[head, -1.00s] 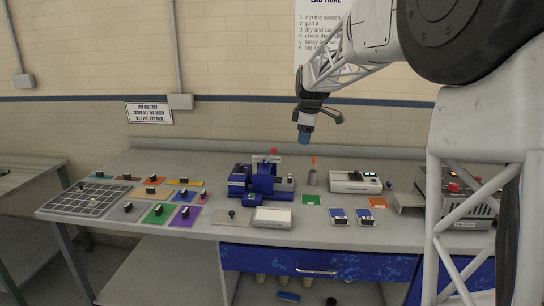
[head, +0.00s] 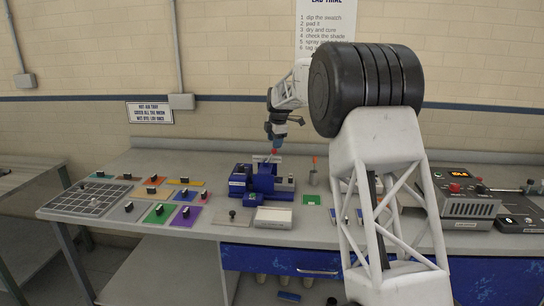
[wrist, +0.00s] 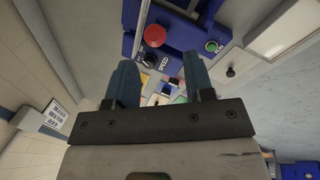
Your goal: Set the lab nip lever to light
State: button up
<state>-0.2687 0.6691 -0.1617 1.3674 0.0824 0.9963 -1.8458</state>
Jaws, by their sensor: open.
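The blue lab padder (head: 263,181) stands mid-bench. Its nip lever (head: 274,152) shows a small red ball at the top, by a white plate whose lettering is too small to read. My gripper (head: 275,142) is just above the red ball, pointing down. In the wrist view, my gripper (wrist: 163,82) is open with two blue fingers apart and nothing between them. A red round knob (wrist: 155,36), probably the lever's ball, lies beyond the fingertips beside a SPEED label. I cannot tell the lever's setting, nor whether a finger touches it.
Colored swatch cards with black knobs (head: 158,213) and a gridded tray (head: 92,199) lie to the left. A white box (head: 273,217) stands in front of the padder. A red-tipped stick in a small holder (head: 313,171) is to its right. A control unit (head: 465,195) sits far right.

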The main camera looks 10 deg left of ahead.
jog(key=shift+w+a+f, duration=0.1)
jog(key=shift+w+a, duration=0.1)
jog(key=shift+w, duration=0.05)
jog(key=shift+f, duration=0.15)
jog(key=shift+x, duration=3.75)
grip_shut()
